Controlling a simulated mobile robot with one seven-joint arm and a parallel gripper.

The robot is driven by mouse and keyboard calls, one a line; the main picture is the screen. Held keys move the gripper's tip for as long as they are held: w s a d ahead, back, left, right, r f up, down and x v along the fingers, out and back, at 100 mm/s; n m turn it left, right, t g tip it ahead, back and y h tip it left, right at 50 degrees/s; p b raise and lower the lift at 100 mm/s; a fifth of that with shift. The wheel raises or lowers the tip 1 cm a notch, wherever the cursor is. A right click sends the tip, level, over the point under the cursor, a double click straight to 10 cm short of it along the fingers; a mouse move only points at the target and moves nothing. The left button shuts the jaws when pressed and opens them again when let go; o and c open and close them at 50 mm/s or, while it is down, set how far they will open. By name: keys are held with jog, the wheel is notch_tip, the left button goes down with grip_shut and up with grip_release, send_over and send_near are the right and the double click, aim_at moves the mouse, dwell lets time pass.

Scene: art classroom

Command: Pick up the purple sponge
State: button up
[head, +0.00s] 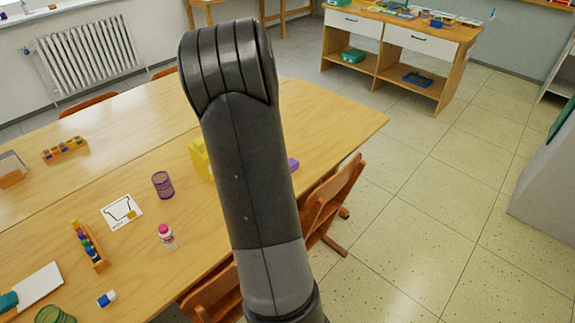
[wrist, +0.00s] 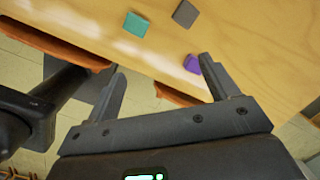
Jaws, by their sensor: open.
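The purple sponge (wrist: 192,64) lies on the wooden table in the wrist view, close to the tip of the right finger. In the head view a small part of it (head: 293,164) shows just right of my arm, near the table's edge. My gripper (wrist: 162,75) is open and empty, with its fingers apart above the table's edge. The sponge is ahead of the right finger, and I cannot tell the height between them. My gripper is hidden behind my arm in the head view.
A teal block (wrist: 136,25) and a grey block (wrist: 185,13) lie near the sponge. A yellow object (head: 199,158), a purple cup (head: 162,184) and a pink-capped bottle (head: 166,236) stand on the table (head: 120,160). Wooden chairs (head: 325,203) stand along its edge. The floor at right is clear.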

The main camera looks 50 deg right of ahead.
jog(key=d+f+m, duration=0.2)
jog(key=d+f, duration=0.2)
jog(key=f, duration=0.2)
jog(key=s+d+f+m+g, duration=0.1)
jog(key=d+f+m, duration=0.2)
jog(key=d+f, duration=0.2)
jog(key=d+f+m, duration=0.3)
jog(key=d+f, duration=0.2)
jog(key=f, duration=0.2)
jog(key=shift+s+d+g, duration=0.2)
jog(key=shift+d+g, duration=0.05)
jog(key=shift+g, duration=0.05)
jog(key=f, duration=0.5)
jog(key=shift+s+a+f, duration=0.15)
jog(key=shift+s+f, duration=0.1)
jog(key=shift+c, duration=0.2)
jog(key=c, duration=1)
jog(key=shift+r, duration=0.1)
